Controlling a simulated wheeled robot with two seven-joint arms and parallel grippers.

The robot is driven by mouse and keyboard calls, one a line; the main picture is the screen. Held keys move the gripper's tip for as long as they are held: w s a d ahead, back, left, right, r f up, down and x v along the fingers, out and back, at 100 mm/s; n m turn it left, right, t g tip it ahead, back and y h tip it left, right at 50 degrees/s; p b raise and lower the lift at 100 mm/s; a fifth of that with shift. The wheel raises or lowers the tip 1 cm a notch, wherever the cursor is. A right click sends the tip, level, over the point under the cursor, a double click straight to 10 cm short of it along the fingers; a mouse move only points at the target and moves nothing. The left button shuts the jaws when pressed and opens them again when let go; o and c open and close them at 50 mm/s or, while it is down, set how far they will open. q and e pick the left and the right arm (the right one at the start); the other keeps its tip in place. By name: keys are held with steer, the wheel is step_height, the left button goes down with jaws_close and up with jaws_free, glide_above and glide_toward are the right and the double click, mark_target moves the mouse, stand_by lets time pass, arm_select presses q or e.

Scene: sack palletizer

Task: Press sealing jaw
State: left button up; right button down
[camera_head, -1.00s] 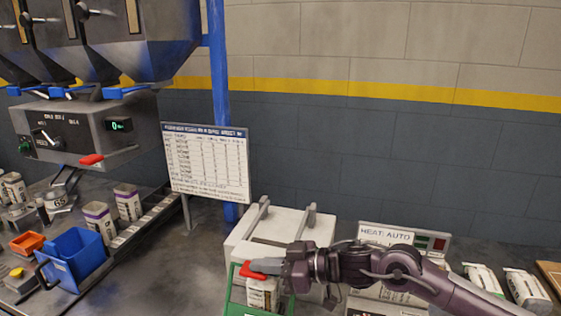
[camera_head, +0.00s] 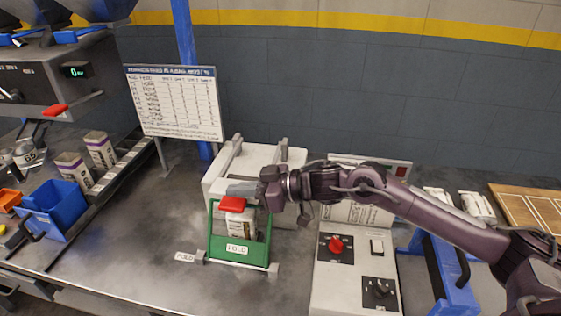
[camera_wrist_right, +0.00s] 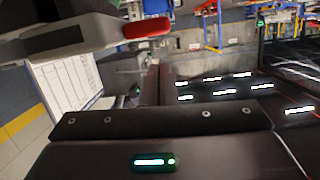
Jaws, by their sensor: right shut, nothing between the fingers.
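My right gripper (camera_head: 243,190) reaches in from the right, shut and empty. Its grey fingertips are over the red handle (camera_head: 232,204) of a green folding frame (camera_head: 216,246) labelled FOLD; whether they touch I cannot tell. A white printed sack (camera_head: 241,224) stands upright inside the frame. The sealer's control box (camera_head: 340,282) has a red knob, a switch and a black knob. To its right a blue part with a black handle (camera_head: 463,268) may be the sealing jaw. My left gripper is not in view.
A white machine (camera_head: 220,188) with two upright arms stands behind the green frame. A printed chart (camera_head: 175,103), a blue bin (camera_head: 58,208) and several sacks are to the left. More sacks and a wooden board (camera_head: 530,212) lie at right.

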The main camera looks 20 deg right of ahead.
arm_select(q)
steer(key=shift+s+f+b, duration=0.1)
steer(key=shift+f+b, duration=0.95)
steer(key=shift+b, duration=0.6)
arm_select(e)
steer(key=r+v, duration=0.1)
steer(key=v, duration=0.9)
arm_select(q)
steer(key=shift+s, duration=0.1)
arm_select(e)
steer(key=shift+s+a+r, duration=0.1)
steer(key=shift+s, duration=0.1)
